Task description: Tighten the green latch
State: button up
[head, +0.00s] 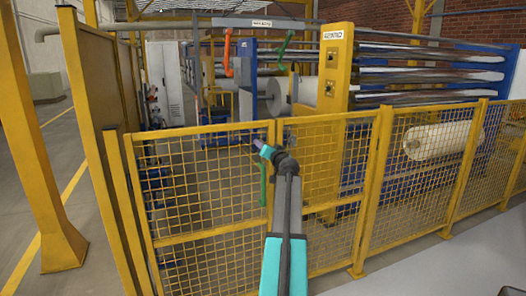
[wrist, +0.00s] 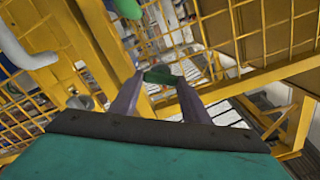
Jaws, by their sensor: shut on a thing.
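The green latch (head: 263,186) hangs as a narrow upright bar at the yellow mesh fence, beside the post between two panels. My gripper (head: 259,143) is at the upper end of this bar, in front of the fence. In the wrist view, the purple fingers of my gripper (wrist: 159,84) close in from both sides on a green piece, the latch (wrist: 161,75). The gripper is shut on it. In the head view the wrist partly hides the latch's top, so its exact seating cannot be seen.
The yellow mesh fence (head: 205,190) spans the front. Behind it stand a yellow machine column (head: 337,75), steel rollers and a white roll (head: 437,141). An orange handle (head: 227,54) and another green handle (head: 285,46) are higher up. A yellow post (head: 35,130) stands at left.

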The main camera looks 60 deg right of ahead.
jog(key=m+b, duration=0.1)
jog(key=m, duration=0.4)
jog(key=shift+f+m, duration=0.1)
jog(key=shift+m, duration=0.2)
jog(key=m, duration=0.5)
jog(key=shift+m+p, duration=0.3)
jog(key=o, duration=1)
jog(key=shift+o, duration=0.2)
jog(key=shift+s, duration=0.15)
jog(key=b+v, duration=0.1)
jog(key=v, duration=1.2)
jog(key=shift+s+a+b, duration=0.2)
jog(key=shift+a+b, duration=0.05)
jog(key=shift+b, duration=0.15)
